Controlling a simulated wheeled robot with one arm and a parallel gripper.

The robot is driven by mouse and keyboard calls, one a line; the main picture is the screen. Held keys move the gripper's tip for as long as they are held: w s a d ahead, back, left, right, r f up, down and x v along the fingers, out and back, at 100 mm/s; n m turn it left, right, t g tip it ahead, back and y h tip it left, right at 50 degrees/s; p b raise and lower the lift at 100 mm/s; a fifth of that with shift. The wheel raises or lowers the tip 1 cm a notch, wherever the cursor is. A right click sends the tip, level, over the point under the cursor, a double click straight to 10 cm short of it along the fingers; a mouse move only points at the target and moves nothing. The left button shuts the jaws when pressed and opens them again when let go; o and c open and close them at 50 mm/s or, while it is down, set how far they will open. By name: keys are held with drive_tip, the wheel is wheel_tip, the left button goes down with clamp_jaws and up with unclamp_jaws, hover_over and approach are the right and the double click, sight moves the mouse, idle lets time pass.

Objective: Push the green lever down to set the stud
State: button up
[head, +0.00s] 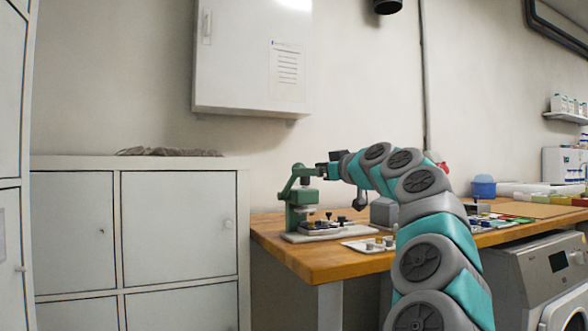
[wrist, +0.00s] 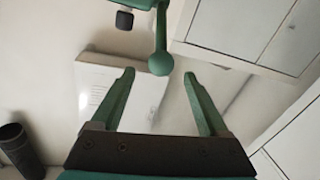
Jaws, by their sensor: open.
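The green press (head: 302,197) stands on a pale base plate near the left end of the wooden bench. Its green lever (wrist: 160,30) ends in a round green knob (wrist: 160,64) in the wrist view. My gripper (wrist: 158,74) is open, its two green fingers apart. The knob shows between the fingertips, near their ends; I cannot tell whether it is within their reach or just beyond. In the head view my gripper (head: 319,170) is at the top of the press, and the lever is hard to make out there. The stud is too small to tell.
A white tray (head: 362,246) with small parts lies right of the press on the bench (head: 322,262). A grey box (head: 383,212) stands behind it. A white wall cabinet (head: 240,60) hangs above. Low cabinets (head: 178,225) stand to the left, with a cloth on top.

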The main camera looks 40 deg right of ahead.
sight(292, 182)
drive_tip(key=shift+w+d+p, duration=0.1)
drive_tip(key=shift+w+p, duration=0.6)
drive_tip(key=shift+w, duration=2.25)
drive_tip(key=shift+c, duration=0.3)
clamp_jaws()
